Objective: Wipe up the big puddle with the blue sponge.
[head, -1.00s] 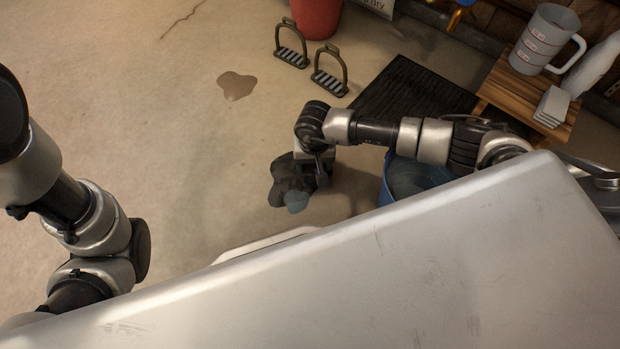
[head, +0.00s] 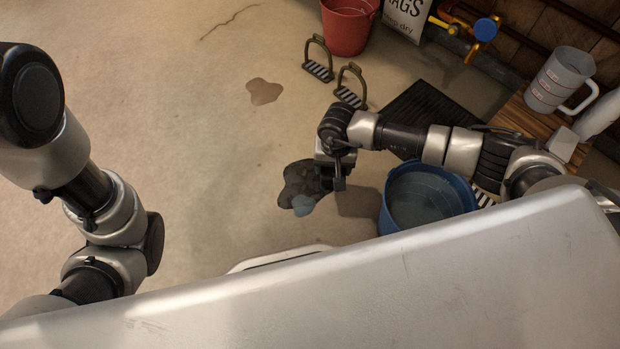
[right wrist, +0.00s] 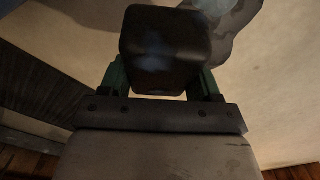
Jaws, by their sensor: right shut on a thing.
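My right gripper (head: 333,182) points down at the right side of the big puddle (head: 297,180), a dark, lobed wet patch on the floor. In the right wrist view the gripper is shut on a block, the sponge (right wrist: 165,50), which looks almost black with a faint blue tint. The puddle's edge (right wrist: 240,28) shows beyond it there. I cannot tell whether the sponge touches the floor. A pale bluish round spot (head: 303,206) shows at the puddle's lower edge. My left arm is at the left; its gripper is not in view.
A blue bucket of water (head: 425,200) stands right of the puddle. A smaller brown puddle (head: 264,91), two stirrups (head: 335,72) and a red bucket (head: 348,25) lie farther back. A jug (head: 560,80) is on a wooden surface at right. Floor at left is clear.

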